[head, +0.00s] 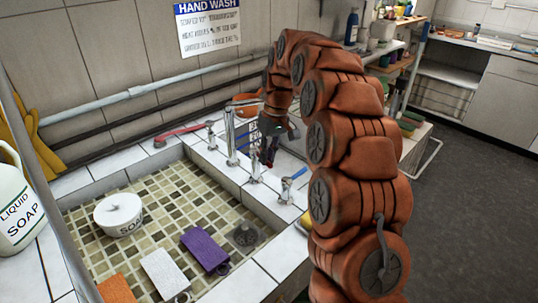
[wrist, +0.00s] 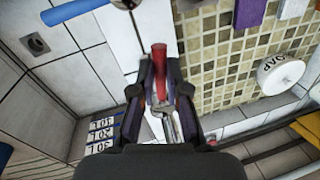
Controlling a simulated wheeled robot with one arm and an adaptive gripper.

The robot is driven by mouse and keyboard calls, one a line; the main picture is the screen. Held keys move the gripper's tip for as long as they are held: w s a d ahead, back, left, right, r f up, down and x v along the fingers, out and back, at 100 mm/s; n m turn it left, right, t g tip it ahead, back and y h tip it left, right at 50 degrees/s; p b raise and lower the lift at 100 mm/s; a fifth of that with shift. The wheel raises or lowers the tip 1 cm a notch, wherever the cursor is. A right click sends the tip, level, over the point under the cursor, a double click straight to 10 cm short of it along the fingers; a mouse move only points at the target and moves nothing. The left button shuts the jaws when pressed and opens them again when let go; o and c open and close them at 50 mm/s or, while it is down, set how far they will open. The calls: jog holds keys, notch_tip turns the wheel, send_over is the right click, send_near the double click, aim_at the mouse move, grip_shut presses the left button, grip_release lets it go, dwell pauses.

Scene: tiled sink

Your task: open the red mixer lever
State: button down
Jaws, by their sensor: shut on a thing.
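The red mixer lever (wrist: 159,62) sticks out between the two fingers of my gripper (wrist: 160,85) in the wrist view, with chrome metal (wrist: 170,126) behind it. My gripper is shut on the red lever. In the head view my gripper (head: 269,135) is over the tiled ledge beside the sink, and the red lever (head: 271,152) shows only as a small dark red strip there, mostly hidden by the gripper. How far the lever is turned cannot be told.
A blue lever (head: 294,176) on a chrome tap stands in front of the gripper. A tall chrome tap (head: 231,138) stands to its left. The tiled sink (head: 150,212) holds a white soap bowl (head: 119,216), a purple sponge (head: 205,249) and a white sponge (head: 164,273).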

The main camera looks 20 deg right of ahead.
jog(key=c, duration=1.2)
grip_release()
jog(key=r, duration=0.2)
jog(key=d+r, duration=0.1)
jog(key=r, duration=0.4)
jog(key=shift+w+d+r, duration=0.1)
jog(key=shift+w+d, duration=0.1)
jog(key=shift+w, duration=0.05)
jog(key=shift+s, duration=0.1)
